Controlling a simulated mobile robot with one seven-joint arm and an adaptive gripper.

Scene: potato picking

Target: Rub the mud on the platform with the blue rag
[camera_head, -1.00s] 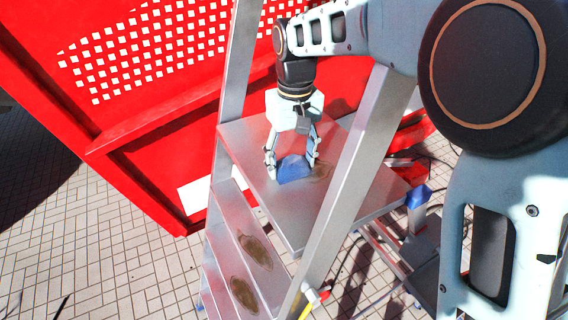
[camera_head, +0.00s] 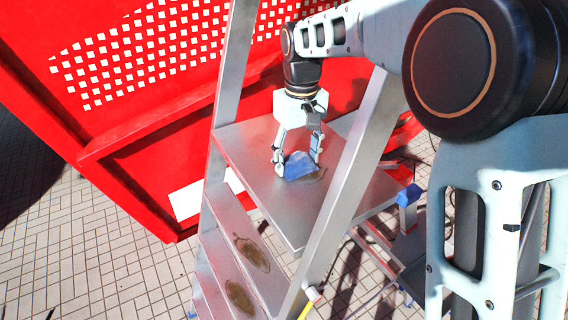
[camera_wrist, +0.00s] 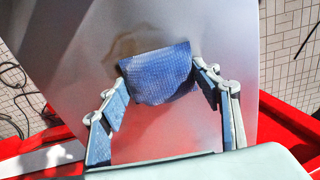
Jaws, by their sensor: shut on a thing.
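The blue rag (camera_head: 300,166) is between the fingertips of my gripper (camera_head: 298,168), which is shut on it, low over the metal platform (camera_head: 262,190) of the ladder. In the wrist view the rag (camera_wrist: 160,74) spans between the two fingers (camera_wrist: 163,90) and lies against the platform surface (camera_wrist: 210,30). A brown mud patch (camera_wrist: 127,44) shows just beyond the rag's upper left edge, partly covered by it. In the head view the mud (camera_head: 317,175) shows at the rag's right lower side.
Two more brown mud patches lie on the lower steps, one on the upper step (camera_head: 252,253) and one below it (camera_head: 240,296). The ladder rail (camera_head: 345,190) rises in front of the platform. A red perforated panel (camera_head: 130,120) stands behind.

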